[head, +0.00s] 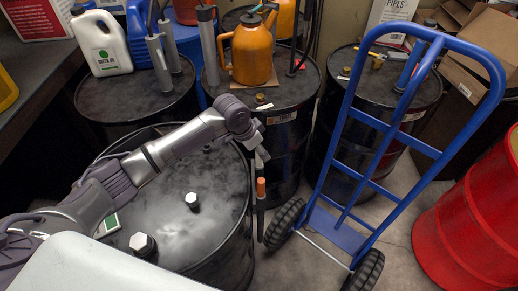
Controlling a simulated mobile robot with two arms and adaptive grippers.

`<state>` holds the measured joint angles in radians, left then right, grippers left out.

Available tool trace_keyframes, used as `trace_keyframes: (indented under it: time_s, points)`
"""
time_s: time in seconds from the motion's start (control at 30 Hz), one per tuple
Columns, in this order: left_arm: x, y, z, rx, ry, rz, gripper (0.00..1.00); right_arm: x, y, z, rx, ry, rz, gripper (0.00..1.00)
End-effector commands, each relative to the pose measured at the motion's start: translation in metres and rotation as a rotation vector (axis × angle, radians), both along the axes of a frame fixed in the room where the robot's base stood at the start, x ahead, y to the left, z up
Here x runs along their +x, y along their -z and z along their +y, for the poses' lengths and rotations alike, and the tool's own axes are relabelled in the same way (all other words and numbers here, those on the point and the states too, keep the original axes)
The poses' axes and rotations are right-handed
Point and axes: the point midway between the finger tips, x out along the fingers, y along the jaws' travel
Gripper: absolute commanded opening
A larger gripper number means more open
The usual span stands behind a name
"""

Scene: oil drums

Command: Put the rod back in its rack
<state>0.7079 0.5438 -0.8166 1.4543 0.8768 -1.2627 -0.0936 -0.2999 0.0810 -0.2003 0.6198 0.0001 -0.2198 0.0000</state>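My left arm reaches in from the left over the front black drum. Its gripper (261,157) is small in the view and points down past the drum's right rim. Just below it is a thin dark upright piece with an orange top (261,187), which may be the rod. It stands or hangs in front of the middle drum, and I cannot tell whether the fingers touch it. The finger opening is too small to make out. I cannot clearly identify a rack. My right gripper is not in view.
A blue hand truck (349,238) with black wheels stands right of the gripper. A red drum (468,232) is at the right. Black drums behind carry a white jug (101,45), an orange can (252,52) and grey pumps. Caps sit on the front drum (215,225).

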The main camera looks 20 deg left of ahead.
Motion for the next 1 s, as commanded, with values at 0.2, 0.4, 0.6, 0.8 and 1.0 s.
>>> trace_keyframes:
  time_s: [0.2,0.4,0.6,0.8,1.0]
  points:
    - [-0.005,-0.017,0.005,0.0,0.001,-0.002,0.52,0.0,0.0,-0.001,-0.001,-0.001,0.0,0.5]
    - [-0.017,-0.056,0.015,0.001,0.001,-0.005,0.52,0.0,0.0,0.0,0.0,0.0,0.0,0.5]
    - [-0.028,-0.092,0.024,0.0,0.0,-0.004,0.52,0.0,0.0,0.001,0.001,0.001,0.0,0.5]
    - [-0.035,-0.109,0.029,0.0,0.0,-0.001,0.52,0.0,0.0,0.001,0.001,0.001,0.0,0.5]
    - [-0.035,-0.111,0.029,0.0,-0.001,0.0,0.52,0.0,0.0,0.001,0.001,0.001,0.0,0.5]
